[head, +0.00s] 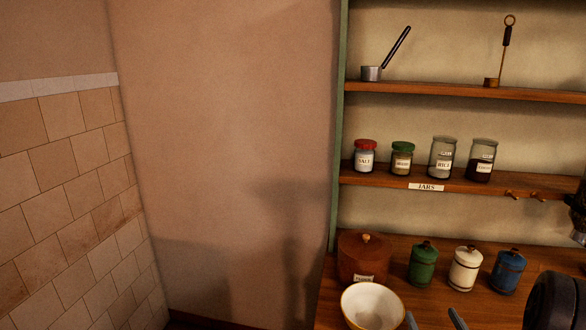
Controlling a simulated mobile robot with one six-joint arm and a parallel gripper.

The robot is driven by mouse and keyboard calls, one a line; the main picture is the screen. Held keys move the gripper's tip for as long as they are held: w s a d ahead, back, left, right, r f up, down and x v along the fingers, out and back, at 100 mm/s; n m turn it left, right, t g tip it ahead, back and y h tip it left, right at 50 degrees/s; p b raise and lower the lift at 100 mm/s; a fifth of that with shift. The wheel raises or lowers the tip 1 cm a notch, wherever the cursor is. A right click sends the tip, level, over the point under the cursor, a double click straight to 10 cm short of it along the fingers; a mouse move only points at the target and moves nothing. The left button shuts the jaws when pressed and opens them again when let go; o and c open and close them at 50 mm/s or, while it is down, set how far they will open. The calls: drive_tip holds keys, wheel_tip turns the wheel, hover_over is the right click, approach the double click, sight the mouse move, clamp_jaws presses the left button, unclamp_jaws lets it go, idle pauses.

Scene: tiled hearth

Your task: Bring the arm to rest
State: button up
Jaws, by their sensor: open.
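My gripper (434,319) shows only at the bottom edge of the head view, as two grey fingertips standing apart. It is open, with nothing seen between the tips; the rest of it is cut off by the frame. Its left fingertip is just right of a cream bowl with a yellow rim (371,307) in the picture. I cannot tell whether they touch. A dark rounded part of my arm shows at the lower right.
A wooden counter (323,307) holds a brown lidded crock (362,258) and green (423,264), white (465,269) and blue (508,271) canisters. Above, a shelf labelled JARS (426,187) holds several jars; a higher shelf (450,91) holds a small pan (371,73) and a ladle (491,82). Bare wall (220,150) lies left.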

drive_tip(key=a+r+n+g+y, duration=0.2)
drive_tip(key=a+r+n+y, duration=0.7)
drive_tip(key=a, duration=0.5)
drive_tip(key=s+a+r+n+g+y, duration=0.2)
drive_tip(key=s+a+r+n+g, duration=0.15)
drive_tip(key=a, duration=0.25)
drive_tip(key=s+a+r+n+g+y, duration=0.2)
drive_tip(key=s+a+n+g, duration=0.15)
drive_tip(key=a, duration=0.35)
drive_tip(key=s+a+n+g+h, duration=0.2)
drive_tip(key=s+a+n+g, duration=0.15)
drive_tip(key=s, duration=0.35)
drive_tip(key=s+a+n+g+h, duration=0.1)
drive_tip(key=s+a+n+g, duration=0.2)
drive_tip(key=s+n, duration=0.3)
drive_tip(key=s+d+r+n+t+h, duration=0.1)
drive_tip(key=s+d+n+t+h, duration=0.2)
drive_tip(key=s+d+n+h, duration=0.2)
drive_tip(key=s+d+h, duration=0.1)
drive_tip(key=d+h, duration=0.2)
drive_tip(key=d, duration=0.1)
drive_tip(key=shift+s+r+n, duration=0.25)
drive_tip(key=shift+s+n, duration=0.1)
drive_tip(key=shift+s, duration=0.05)
drive_tip(key=shift+d, duration=0.1)
